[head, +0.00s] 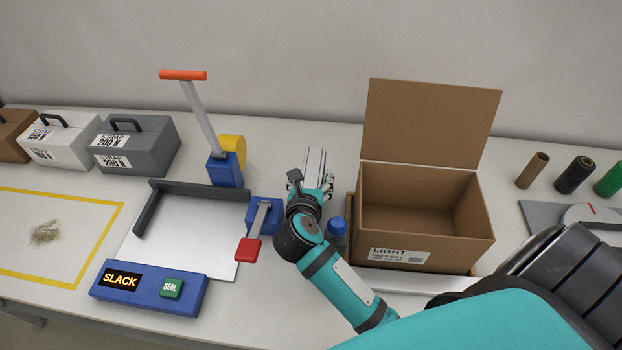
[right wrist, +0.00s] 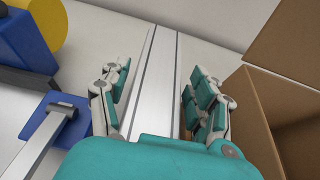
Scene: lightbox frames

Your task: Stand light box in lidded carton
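An open brown carton (head: 405,258) with its lid (head: 430,122) raised at the back stands right of centre. Its front label reads LIGHT, KEEP DRY, and it looks empty inside; its wall also shows in the right wrist view (right wrist: 258,120). I see no separate box clearly marked as the light box. My right gripper (head: 312,180) is left of the carton; in the right wrist view (right wrist: 150,100) its fingers are apart, on either side of a silver metal bar (right wrist: 158,60). Contact with the bar cannot be told. My left gripper is out of view.
A strapping tool with an orange handle (head: 183,75), a red-tipped lever (head: 249,248) and a blue SLACK/SEAL panel (head: 150,288) stand left. Strap cases (head: 135,146) stand far left, spools (head: 573,175) right. A blue-capped item (head: 337,228) sits beside the carton.

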